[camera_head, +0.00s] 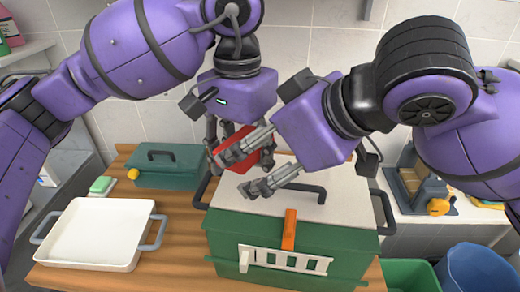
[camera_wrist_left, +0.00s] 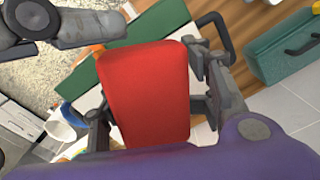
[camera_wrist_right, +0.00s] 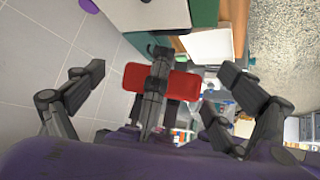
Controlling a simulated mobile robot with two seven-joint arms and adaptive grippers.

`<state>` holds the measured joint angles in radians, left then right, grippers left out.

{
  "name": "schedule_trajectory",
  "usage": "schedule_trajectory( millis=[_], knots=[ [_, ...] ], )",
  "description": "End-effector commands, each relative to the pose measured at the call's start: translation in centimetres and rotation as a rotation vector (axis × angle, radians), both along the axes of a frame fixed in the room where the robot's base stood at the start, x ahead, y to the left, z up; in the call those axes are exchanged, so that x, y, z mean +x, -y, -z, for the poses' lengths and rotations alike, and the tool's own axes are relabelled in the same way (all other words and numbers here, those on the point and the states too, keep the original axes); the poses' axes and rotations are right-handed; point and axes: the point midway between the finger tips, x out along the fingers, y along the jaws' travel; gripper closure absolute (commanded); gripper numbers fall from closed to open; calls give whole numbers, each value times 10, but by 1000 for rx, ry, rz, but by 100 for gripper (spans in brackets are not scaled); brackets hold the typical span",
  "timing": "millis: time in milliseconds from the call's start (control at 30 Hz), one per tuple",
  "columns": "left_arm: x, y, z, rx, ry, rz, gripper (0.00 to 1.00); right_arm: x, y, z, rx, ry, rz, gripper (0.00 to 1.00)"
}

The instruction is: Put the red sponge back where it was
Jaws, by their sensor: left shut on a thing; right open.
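The red sponge (camera_head: 240,150) is a red block held up above the large green box with a pale lid (camera_head: 345,205). My left gripper (camera_head: 238,148) is shut on it. In the left wrist view the sponge (camera_wrist_left: 145,92) fills the space between the fingers. My right gripper (camera_head: 250,172) is open and empty, close in front of the sponge, and hides part of it in the head view. In the right wrist view the sponge (camera_wrist_right: 182,80) shows beyond the right gripper's spread fingers (camera_wrist_right: 165,95), with a left gripper finger across it.
A white tray (camera_head: 97,232) with grey handles stands at the left on the wooden table. A smaller green case (camera_head: 168,172) lies behind it. A green sponge (camera_head: 100,185) lies at the far left. A blue bin (camera_head: 478,268) stands at the lower right.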

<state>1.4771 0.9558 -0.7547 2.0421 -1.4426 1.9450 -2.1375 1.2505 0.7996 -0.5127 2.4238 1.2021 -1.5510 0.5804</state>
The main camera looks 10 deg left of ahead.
Motion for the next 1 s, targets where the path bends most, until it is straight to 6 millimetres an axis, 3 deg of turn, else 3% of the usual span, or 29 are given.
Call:
schedule_trajectory(
  millis=[200,500,833,933,967,1000],
  knots=[
    [0,0,0,0,1,0,95,6,-9,11,0,0,0,6],
    [0,0,0,0,1,0,95,7,-10,12,-1,1,0,8],
    [-1,0,0,0,-1,1,95,8,-9,12,-1,2,4,51],
    [-1,0,0,1,-2,2,95,9,-9,12,-1,2,6,52],
    [-1,0,0,1,-2,2,52,9,-9,12,-1,3,7,52],
    [-1,0,0,1,-2,2,46,9,-8,12,-2,2,9,53]
  ],
)
